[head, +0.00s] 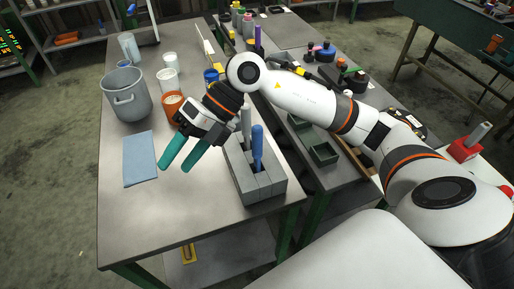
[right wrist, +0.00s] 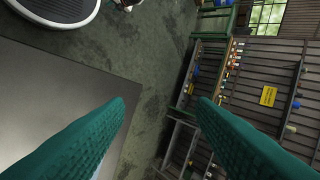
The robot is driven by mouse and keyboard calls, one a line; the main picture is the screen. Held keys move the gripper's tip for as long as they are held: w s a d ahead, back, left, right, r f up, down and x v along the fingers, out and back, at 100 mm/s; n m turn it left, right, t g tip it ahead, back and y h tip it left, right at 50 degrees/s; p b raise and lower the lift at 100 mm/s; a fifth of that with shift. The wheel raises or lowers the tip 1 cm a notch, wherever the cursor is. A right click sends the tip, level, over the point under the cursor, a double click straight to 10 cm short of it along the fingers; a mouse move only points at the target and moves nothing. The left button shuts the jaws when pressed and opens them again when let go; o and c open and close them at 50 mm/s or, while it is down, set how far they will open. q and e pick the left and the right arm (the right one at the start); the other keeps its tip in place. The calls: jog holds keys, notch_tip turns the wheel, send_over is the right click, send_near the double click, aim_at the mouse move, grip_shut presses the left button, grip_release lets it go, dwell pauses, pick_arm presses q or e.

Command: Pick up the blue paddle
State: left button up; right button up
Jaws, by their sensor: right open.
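The blue paddle (head: 257,142) stands upright in a grey block holder (head: 262,190) near the front right of the table in the head view. Its lower part is hidden inside the holder. A grey-handled tool (head: 246,120) stands behind it in the same holder. My right gripper (head: 177,166) has teal fingers, open and empty, to the left of the holder and apart from the paddle. The right wrist view shows the same open fingers (right wrist: 161,101) with nothing between them; the paddle is not in that view. My left gripper is not in view.
A blue cloth (head: 140,158) lies left of the gripper. A grey bucket (head: 126,95) and an orange container (head: 172,106) stand behind. Green trays (head: 323,153) lie on the neighbouring table to the right. The front left of the table (head: 150,220) is clear.

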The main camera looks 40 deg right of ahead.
jog(key=w+d+f+m+t+h, duration=0.1)
jog(key=w+d+h, duration=0.2)
jog(key=d+h, duration=0.55)
jog(key=r+m+h, duration=0.1)
jog(key=m+h, duration=0.1)
send_over(257, 141)
jog(key=shift+w+d+r, duration=0.2)
jog(key=shift+w+d, duration=0.15)
jog(key=f, duration=0.2)
jog(key=f+p, duration=0.1)
jog(key=f, duration=0.2)
jog(key=shift+d+f+p, duration=0.3)
jog(key=shift+d+p, duration=0.05)
jog(key=f+p, duration=0.1)
jog(key=f, duration=0.2)
jog(key=f+p, duration=0.1)
jog(key=f, duration=0.1)
jog(key=shift+w+a+f+p, duration=0.2)
jog(key=shift+a+f+p, duration=0.05)
jog(key=shift+a+p, duration=0.05)
jog(key=shift+f, duration=0.3)
jog(key=shift+c, duration=0.5)
jog(key=c, duration=0.9)
